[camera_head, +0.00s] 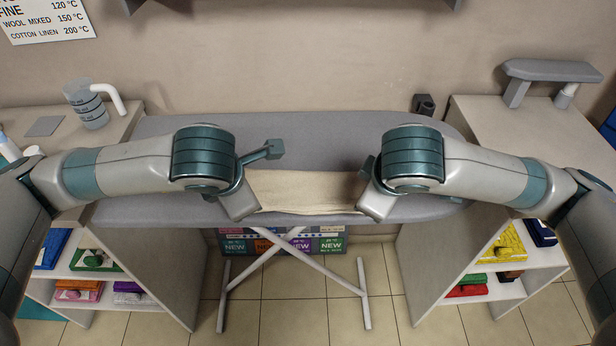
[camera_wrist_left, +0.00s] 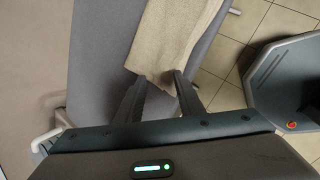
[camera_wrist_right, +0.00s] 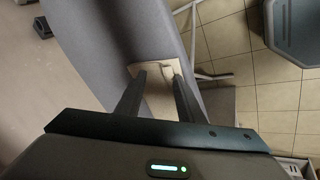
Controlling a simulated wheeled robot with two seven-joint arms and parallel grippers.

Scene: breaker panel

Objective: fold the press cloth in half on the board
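The beige press cloth (camera_head: 308,190) lies on the grey ironing board (camera_head: 300,125), along its near side between my two grippers. Its near edge looks slightly wavy. My left gripper (camera_head: 258,178) is at the cloth's left end. In the left wrist view its fingers are apart, with the cloth's end (camera_wrist_left: 172,45) at the tips. My right gripper (camera_head: 366,184) is at the cloth's right end. In the right wrist view its fingers are apart, with the cloth (camera_wrist_right: 158,92) showing between them. My wrists hide both cloth ends in the head view.
A measuring jug (camera_head: 90,104) stands on the left counter, and a small sleeve board (camera_head: 548,72) stands on the right counter. Shelves with folded coloured items (camera_head: 95,258) are below. The board's far side is clear.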

